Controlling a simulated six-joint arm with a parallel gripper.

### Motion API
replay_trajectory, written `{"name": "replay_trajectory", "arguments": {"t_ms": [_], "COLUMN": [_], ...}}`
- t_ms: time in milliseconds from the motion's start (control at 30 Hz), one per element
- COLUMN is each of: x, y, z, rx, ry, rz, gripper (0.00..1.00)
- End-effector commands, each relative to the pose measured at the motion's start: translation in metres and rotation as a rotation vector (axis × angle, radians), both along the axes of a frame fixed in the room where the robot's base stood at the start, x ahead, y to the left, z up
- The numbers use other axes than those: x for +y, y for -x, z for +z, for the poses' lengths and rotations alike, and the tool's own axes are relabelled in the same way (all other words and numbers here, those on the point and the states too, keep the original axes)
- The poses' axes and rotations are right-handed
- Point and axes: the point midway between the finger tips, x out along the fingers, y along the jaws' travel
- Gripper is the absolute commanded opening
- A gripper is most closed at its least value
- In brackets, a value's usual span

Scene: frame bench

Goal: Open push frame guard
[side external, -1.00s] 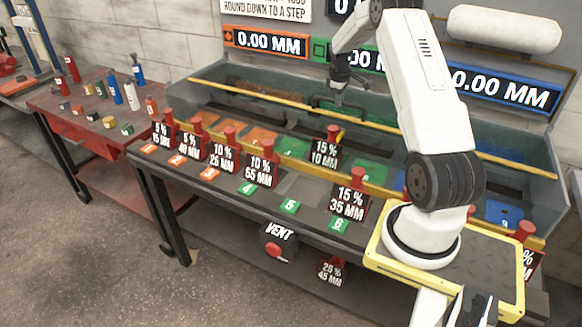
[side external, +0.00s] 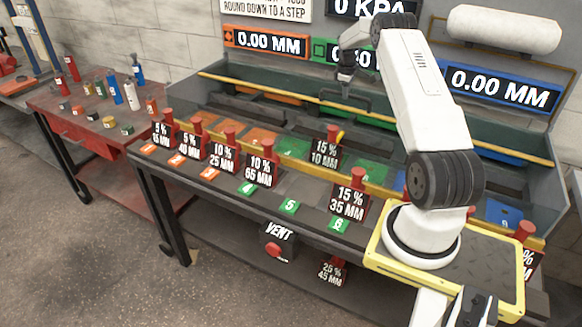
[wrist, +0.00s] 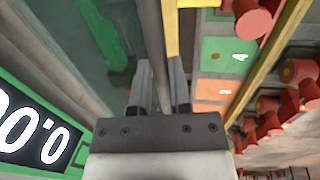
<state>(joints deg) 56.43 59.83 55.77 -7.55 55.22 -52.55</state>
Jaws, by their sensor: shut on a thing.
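The frame guard is a clear panel with a long yellow edge bar (side external: 270,92) across the bench in the side view. A dark handle (side external: 350,109) stands near the middle of the panel. My gripper (side external: 346,78) is at this handle, at the back of the bench. In the wrist view my gripper (wrist: 163,90) has its two fingers closed on either side of a grey bar (wrist: 150,40), which looks like the handle. The exact contact is small and partly hidden in the side view.
Red-capped posts with black signs (side external: 261,170) line the bench front, beside numbered tiles (side external: 289,207). A vent box (side external: 278,243) hangs below the front edge. Display panels (side external: 265,42) are on the back wall. A red table (side external: 75,110) with bottles and small blocks stands left.

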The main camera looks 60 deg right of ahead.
Motion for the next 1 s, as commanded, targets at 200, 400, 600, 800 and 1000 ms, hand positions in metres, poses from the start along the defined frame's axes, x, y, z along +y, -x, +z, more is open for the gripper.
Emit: {"name": "replay_trajectory", "arguments": {"t_ms": [200, 400, 600, 800, 1000], "x": [-0.001, 0.0, 0.0, 0.002, 0.007], "y": [0.001, 0.0, 0.0, 0.0, 0.0], "z": [0.001, 0.0, 0.001, 0.013, 0.036], "rx": [0.0, 0.0, 0.0, -0.001, -0.001], "ry": [0.002, 0.001, 0.001, 0.002, 0.003], "rz": [-0.001, -0.001, 0.0, 0.0, 0.0], "gripper": [0.48, 0.58, 0.58, 0.58, 0.58]}}
